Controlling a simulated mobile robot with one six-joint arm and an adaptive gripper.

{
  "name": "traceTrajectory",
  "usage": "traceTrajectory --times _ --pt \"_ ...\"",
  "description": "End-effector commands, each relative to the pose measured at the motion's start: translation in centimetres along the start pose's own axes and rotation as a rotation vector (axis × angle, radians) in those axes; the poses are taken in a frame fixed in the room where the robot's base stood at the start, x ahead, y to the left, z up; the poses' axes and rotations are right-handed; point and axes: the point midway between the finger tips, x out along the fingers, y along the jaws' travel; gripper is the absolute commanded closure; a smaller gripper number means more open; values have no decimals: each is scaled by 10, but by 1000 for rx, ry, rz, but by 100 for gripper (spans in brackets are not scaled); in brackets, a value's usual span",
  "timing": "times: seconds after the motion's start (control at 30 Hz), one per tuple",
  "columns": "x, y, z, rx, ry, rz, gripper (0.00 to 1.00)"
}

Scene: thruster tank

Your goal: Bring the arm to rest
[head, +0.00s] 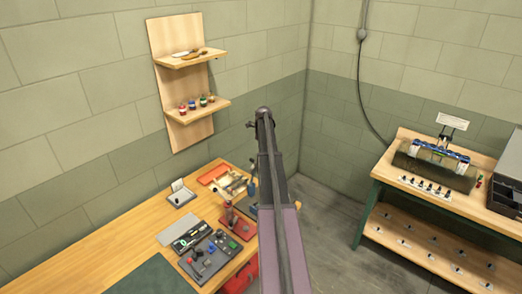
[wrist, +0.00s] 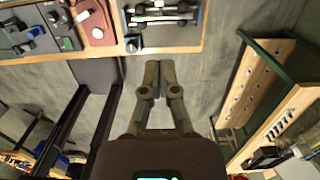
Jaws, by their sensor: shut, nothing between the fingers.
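My gripper (wrist: 159,68) shows in the wrist view with its two fingers together and nothing between them. The fingertips appear over the grey floor, just below the edge of the wooden workbench in the picture. My arm rises through the middle of the head view, in front of the room's corner. The gripper itself cannot be made out in the head view.
The workbench (head: 95,245) at left holds a grey control box (head: 208,256), a red fixture (head: 238,222) and small trays. A wall shelf (head: 190,60) hangs above it. A green-legged bench (head: 465,205) stands at right. Grey floor (head: 335,225) lies open between them.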

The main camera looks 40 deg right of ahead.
Motion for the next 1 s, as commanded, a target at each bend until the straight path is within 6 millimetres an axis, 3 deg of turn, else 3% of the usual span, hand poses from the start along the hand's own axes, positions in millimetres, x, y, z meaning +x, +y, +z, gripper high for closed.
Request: traceTrajectory --times 0.87,1.0 --pt "-4 1 2 -2 0 0 100" --pt "1 18 4 -54 1 1 100"
